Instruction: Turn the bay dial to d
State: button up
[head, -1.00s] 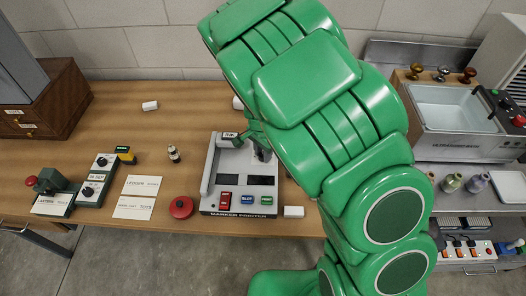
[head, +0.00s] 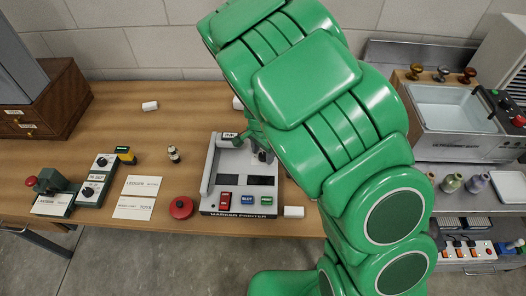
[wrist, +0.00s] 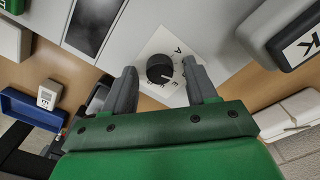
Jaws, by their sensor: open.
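The bay dial (wrist: 160,68) is a round black knob on a white lettered plate (wrist: 176,62) in the wrist view. A and E can be read on the plate; other letters are hidden or too small. A pale mark on the knob seems to point toward the E side, but I cannot be sure. My gripper (wrist: 162,85) is open, its two grey fingers either side of the knob with gaps showing. In the head view the dial is on the grey marker printer (head: 211,203), mostly hidden by my arm and gripper.
The back left table is mostly clear.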

aim_at(263, 154)
jog(key=shift+r, duration=3.8)
